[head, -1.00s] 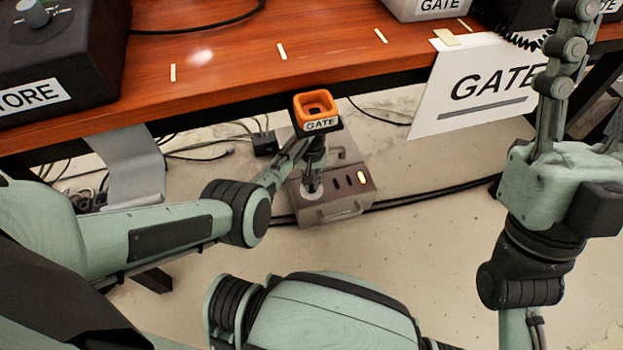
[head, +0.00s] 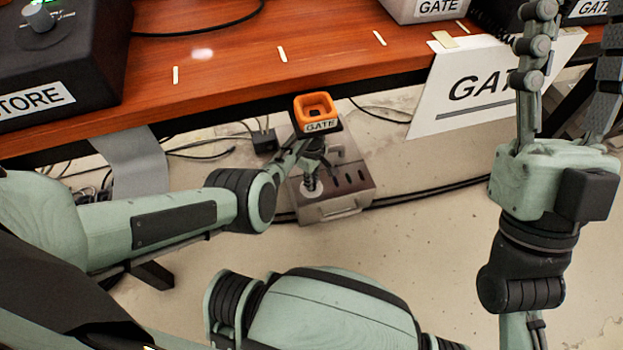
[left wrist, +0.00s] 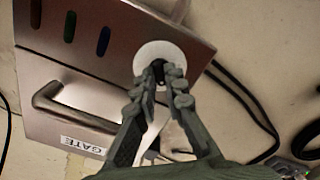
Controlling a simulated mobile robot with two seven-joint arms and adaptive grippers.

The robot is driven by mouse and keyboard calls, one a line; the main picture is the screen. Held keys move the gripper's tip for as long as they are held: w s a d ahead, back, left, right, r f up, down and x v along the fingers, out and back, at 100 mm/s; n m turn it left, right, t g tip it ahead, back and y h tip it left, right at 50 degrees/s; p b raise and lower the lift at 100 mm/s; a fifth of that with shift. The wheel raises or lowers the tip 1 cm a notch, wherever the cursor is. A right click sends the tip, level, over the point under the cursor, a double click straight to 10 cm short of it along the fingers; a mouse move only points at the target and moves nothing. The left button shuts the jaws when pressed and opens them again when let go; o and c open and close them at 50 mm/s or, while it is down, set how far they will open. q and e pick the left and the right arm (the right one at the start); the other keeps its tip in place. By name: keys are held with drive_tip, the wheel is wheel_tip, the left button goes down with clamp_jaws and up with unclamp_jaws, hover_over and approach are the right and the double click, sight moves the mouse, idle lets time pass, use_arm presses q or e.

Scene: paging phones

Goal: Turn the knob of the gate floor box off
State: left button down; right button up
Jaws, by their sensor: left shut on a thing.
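The gate floor box (head: 350,201) is a grey metal box on the floor below the table. It also shows in the left wrist view (left wrist: 150,18) with a handle and a GATE label. My left gripper (left wrist: 160,82) is shut on its dark knob (left wrist: 158,68), which sits on a round white plate (left wrist: 176,53). The fingers hide most of the knob. The indicator slots (head: 349,180) on the box look dark in the head view; dim green, blue and red show in the left wrist view. My right gripper (head: 567,80) is open and empty, fingers up, at the right.
An orange-rimmed holder (head: 317,108) labelled GATE shows just above my left gripper. The wooden table's edge (head: 200,118) runs above the box. A white GATE sign (head: 450,110) hangs at the right. Black cables (head: 425,192) cross the floor.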

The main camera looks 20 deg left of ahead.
use_arm(q)
drive_tip(key=shift+n, duration=0.5)
drive_tip(key=c, duration=1.6)
unclamp_jaws()
wheel_tip(320, 180, up, 12)
